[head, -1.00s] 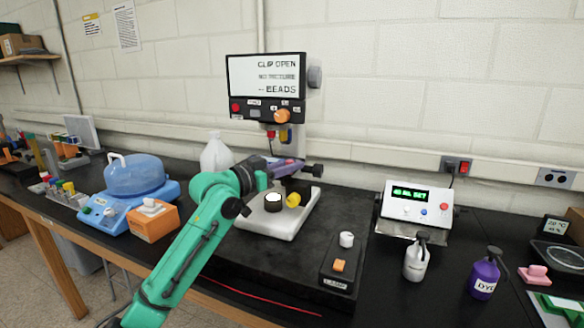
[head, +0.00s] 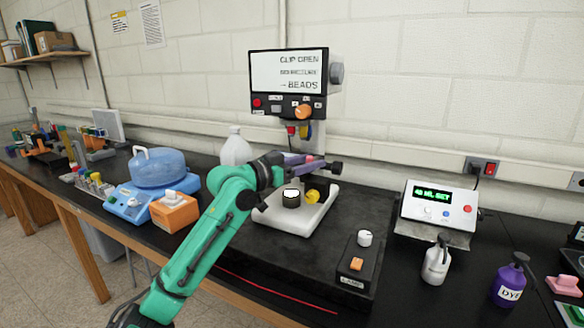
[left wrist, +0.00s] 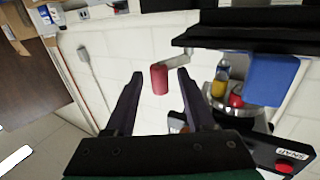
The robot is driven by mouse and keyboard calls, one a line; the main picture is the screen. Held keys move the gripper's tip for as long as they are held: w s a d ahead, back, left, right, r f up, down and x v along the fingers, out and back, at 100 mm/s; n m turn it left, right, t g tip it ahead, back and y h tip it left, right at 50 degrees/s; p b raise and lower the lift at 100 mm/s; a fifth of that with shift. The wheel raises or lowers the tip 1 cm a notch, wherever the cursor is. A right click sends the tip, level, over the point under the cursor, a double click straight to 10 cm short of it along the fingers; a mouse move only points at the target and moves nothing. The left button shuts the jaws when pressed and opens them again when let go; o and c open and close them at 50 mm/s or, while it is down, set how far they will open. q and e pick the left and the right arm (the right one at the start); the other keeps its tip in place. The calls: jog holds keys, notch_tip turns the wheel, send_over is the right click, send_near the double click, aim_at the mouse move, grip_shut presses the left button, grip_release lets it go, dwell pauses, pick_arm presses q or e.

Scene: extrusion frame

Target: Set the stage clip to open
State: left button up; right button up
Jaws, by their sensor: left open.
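The microscope's screen (head: 288,72) reads CLIP OPEN, with another line and BEADS below it. My right gripper is not in view.
Coloured objectives (left wrist: 225,88) hang close to the right of the fingers. A blue-topped device (head: 160,170), an orange box (head: 174,212) and a white jug (head: 236,148) stand left. A lamp control (head: 358,262), pump display (head: 438,206) and bottles stand right.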

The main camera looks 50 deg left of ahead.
pick_arm(q)
jog(key=s+a+b, duration=0.2)
jog(key=s+b, duration=0.3)
jog(key=s, duration=0.9)
